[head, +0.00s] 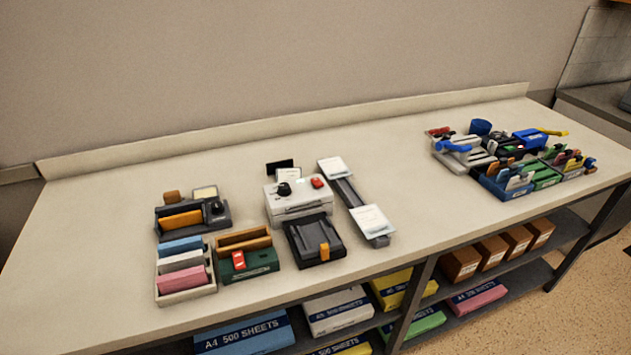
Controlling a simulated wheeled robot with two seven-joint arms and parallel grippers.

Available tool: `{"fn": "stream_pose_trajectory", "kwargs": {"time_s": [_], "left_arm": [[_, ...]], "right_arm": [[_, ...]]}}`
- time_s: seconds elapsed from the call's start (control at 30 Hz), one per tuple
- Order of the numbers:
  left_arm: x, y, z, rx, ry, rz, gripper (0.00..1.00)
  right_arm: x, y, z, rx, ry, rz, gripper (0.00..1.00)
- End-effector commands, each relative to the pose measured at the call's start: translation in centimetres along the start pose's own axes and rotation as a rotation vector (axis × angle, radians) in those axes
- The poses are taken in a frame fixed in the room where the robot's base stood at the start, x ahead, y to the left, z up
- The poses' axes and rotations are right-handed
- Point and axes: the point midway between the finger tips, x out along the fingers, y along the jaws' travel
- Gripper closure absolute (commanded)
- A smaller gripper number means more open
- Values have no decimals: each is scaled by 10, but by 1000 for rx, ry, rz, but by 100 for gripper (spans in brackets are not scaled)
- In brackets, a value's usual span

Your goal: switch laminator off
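A white box-shaped machine (296,207), which looks like the laminator, stands on the long pale worktop left of the middle in the head view. On its top are a black knob (284,188) and a red switch (317,183). The switch position is too small to tell. A small light display or card shows at its back edge. Neither of my grippers is in view.
A black tray device (313,240) stands close in front of the machine. A grey strip with white cards (352,200) lies to its right. A green holder (247,256) and a dark orange-fronted unit (193,214) stand left. Worktop (420,215) is bare toward the right-hand trays.

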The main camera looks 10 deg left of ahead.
Motion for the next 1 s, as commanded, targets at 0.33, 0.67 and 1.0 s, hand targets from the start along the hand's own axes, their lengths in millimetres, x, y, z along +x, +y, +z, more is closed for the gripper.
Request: {"fn": "stream_pose_trajectory", "kwargs": {"time_s": [0.33,0.67,1.0], "left_arm": [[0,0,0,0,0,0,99],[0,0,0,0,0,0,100],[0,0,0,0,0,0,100]], "right_arm": [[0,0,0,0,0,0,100],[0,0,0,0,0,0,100],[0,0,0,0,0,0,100]]}}
